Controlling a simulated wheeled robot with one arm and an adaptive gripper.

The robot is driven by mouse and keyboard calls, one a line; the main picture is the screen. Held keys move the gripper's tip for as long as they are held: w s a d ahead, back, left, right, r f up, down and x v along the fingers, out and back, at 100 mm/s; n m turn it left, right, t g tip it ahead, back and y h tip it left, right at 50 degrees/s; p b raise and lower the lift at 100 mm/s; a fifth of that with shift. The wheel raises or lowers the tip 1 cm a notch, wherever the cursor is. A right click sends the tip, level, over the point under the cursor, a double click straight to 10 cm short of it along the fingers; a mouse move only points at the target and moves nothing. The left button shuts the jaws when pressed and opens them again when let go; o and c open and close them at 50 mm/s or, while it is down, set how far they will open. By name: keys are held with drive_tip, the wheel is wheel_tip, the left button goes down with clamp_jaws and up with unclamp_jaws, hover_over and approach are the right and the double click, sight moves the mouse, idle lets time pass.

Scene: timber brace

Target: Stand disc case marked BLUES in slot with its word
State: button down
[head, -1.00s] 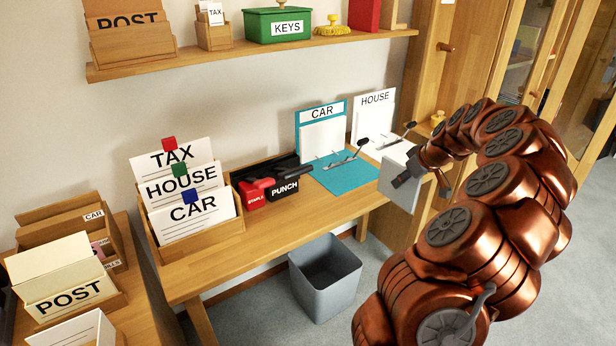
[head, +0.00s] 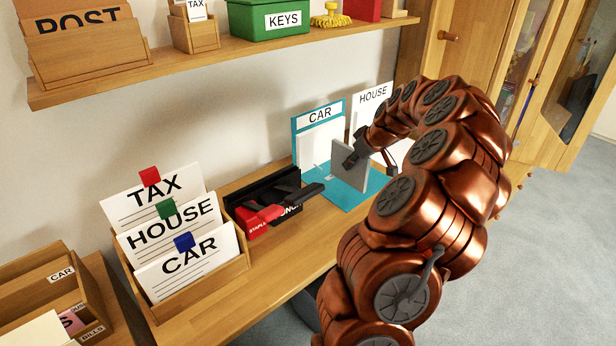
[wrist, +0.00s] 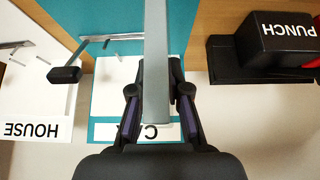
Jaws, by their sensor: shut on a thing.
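My gripper (wrist: 158,105) is shut on a thin grey flat case (wrist: 157,50), which stands edge-on between the fingers in the wrist view. In the head view the grey case (head: 349,165) is upright in front of the teal CAR file, and my gripper (head: 358,152) is at its right side. I see no word on the faces that show, so I cannot tell whether it is marked BLUES. No slot marked BLUES can be made out in either view.
The teal CAR file (head: 304,127) and white HOUSE file (head: 371,96) stand open at the desk's back. A black PUNCH (wrist: 290,32) and red stapler (head: 252,218) are to their left. A card box (head: 205,283) stands front left, below a shelf (head: 215,57).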

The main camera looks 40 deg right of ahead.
drive_tip(key=w+a+f, duration=0.1)
drive_tip(key=w+a, duration=0.1)
drive_tip(key=w+a+f+p, duration=0.1)
drive_tip(key=w+a, duration=0.2)
drive_tip(key=w+a+f+p, duration=0.1)
drive_tip(key=w+a, duration=0.1)
drive_tip(key=shift+w+a+f, duration=0.35)
drive_tip(key=shift+w+a, duration=0.05)
drive_tip(key=shift+f, duration=0.4)
drive_tip(key=shift+f, duration=0.25)
drive_tip(key=c, duration=1.1)
unclamp_jaws()
drive_tip(key=shift+c, duration=0.2)
drive_tip(key=shift+r, duration=0.15)
